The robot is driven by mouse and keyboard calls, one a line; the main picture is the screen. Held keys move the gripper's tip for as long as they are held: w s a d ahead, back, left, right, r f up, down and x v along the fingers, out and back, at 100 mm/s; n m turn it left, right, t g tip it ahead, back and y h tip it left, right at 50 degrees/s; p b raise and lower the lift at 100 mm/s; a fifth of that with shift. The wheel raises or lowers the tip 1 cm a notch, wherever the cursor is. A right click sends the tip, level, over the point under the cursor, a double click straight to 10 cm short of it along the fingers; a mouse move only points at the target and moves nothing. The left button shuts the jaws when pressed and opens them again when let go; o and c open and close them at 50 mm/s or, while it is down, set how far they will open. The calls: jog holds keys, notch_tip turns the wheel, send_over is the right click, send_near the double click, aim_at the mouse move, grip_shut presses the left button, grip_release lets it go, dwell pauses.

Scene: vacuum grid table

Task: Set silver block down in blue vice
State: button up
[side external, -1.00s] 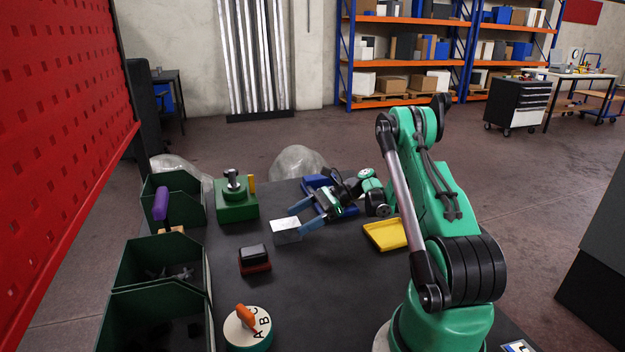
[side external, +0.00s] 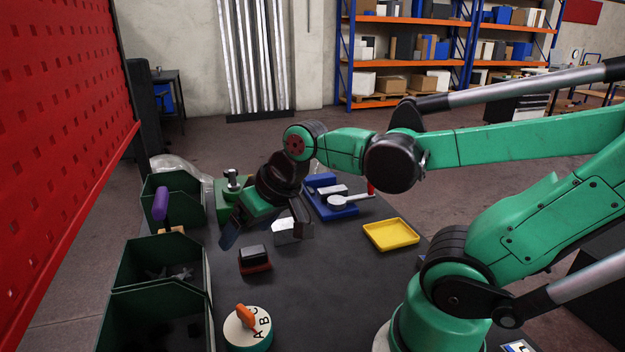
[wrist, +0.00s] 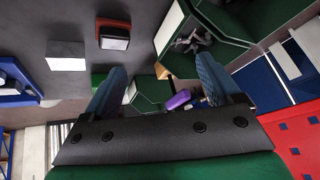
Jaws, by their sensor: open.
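The silver block (side external: 284,238) lies on the dark table, partly hidden behind a finger of my gripper in the side view. In the wrist view it is a pale rectangle (wrist: 66,62) at upper left, outside the fingers. The blue vice (side external: 318,184) stands behind and right of the block, with light grey metal parts and a red-tipped handle. Its blue edge shows at far left in the wrist view (wrist: 14,101). My gripper (side external: 265,234) is open and empty, tilted above the table near the block. Its two blue-grey fingers are spread in the wrist view (wrist: 159,78).
A black-and-red block (side external: 255,260) lies in front of my gripper. Green bins (side external: 150,252) line the left, one holding a purple-handled tool (side external: 160,203). A green fixture (side external: 225,190) stands behind, a yellow tray (side external: 391,235) right, a lettered disc (side external: 248,330) in front.

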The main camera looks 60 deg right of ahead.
aim_at(286, 223)
jog(key=shift+o, duration=0.4)
jog(key=n, duration=0.1)
jog(key=s+a+n, duration=0.1)
jog(key=shift+n+t, duration=0.3)
jog(key=shift+t, duration=0.1)
jog(key=shift+d, duration=0.1)
